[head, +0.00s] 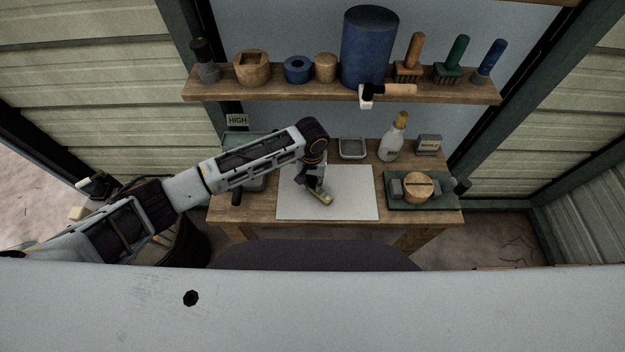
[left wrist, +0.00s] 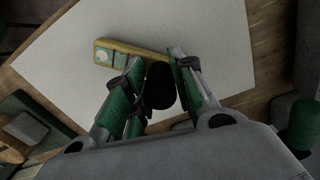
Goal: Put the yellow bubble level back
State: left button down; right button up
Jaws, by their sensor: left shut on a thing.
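The yellow bubble level (head: 322,199) is over the white mat (head: 352,192) on the wooden workbench, set at a slant. In the left wrist view the yellow level (left wrist: 103,51) shows its small dials at one end and reaches between my fingertips. My left gripper (head: 316,188) points down over the mat and is shut on the level; its fingertips (left wrist: 156,62) also show in the left wrist view. I cannot tell whether the level touches the mat. My right gripper is not in view.
A shelf (head: 290,93) above holds brushes and a blue cylinder (head: 369,45). The mat's right half is clear.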

pick_arm(q)
jog(key=shift+f, duration=0.4)
dwell(0.5)
jog(key=c, duration=1.1)
grip_release()
jog(key=shift+a+r, duration=0.1)
jog(key=shift+r, duration=5.9)
